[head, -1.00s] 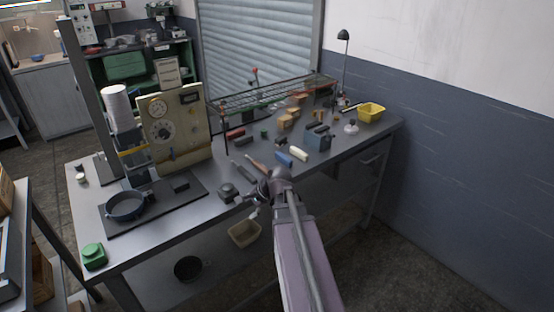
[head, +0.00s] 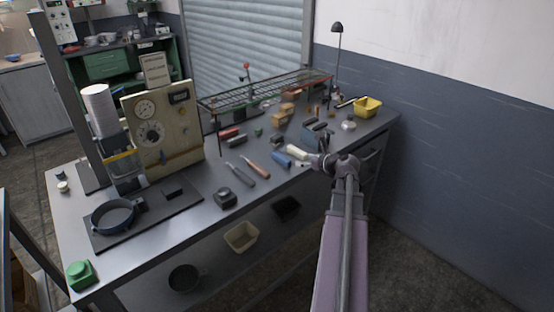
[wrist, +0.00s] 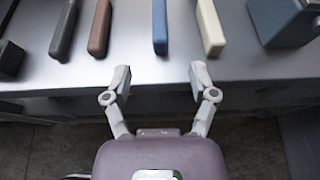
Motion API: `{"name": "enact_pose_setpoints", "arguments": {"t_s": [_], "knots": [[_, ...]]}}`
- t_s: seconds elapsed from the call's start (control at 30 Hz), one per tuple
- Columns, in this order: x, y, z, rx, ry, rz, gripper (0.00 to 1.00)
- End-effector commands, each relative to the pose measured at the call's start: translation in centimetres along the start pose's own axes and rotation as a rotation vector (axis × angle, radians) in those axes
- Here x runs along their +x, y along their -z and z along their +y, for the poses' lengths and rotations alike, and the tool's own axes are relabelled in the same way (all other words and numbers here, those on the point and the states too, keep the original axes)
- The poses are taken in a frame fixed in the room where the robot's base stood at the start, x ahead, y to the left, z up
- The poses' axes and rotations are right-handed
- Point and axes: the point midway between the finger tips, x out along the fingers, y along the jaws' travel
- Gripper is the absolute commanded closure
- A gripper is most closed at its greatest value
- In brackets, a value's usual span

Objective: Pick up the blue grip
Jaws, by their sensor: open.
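The blue grip (head: 282,160) lies on the grey workbench (head: 222,182) near its front edge. In the wrist view the blue grip (wrist: 160,27) lies straight ahead of my gripper (wrist: 160,76), between a brown and a cream grip. My gripper is open and empty, its fingers apart at the bench's front edge, short of the blue grip. In the head view my gripper (head: 310,164) is at the right of the blue grip, partly hidden by my wrist.
The cream grip (wrist: 209,28) is close on the right; the brown (wrist: 100,28) and dark grey (wrist: 64,30) ones lie left. A blue-grey block (wrist: 283,22) stands further right. A wire rack (head: 265,90) stands behind. Bare bench top separates the grips.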

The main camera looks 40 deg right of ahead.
Motion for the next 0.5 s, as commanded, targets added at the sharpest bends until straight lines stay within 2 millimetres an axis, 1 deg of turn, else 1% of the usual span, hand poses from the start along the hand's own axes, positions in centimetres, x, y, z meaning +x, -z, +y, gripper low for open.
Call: {"name": "enact_pose_setpoints", "arguments": {"t_s": [0.37, 0.5], "knots": [[0.5, -0.2, 0.7, 0.003, -0.009, -0.003, 0.26], [1.2, -0.2, 0.9, 0.001, -0.013, -0.003, 0.26]]}}
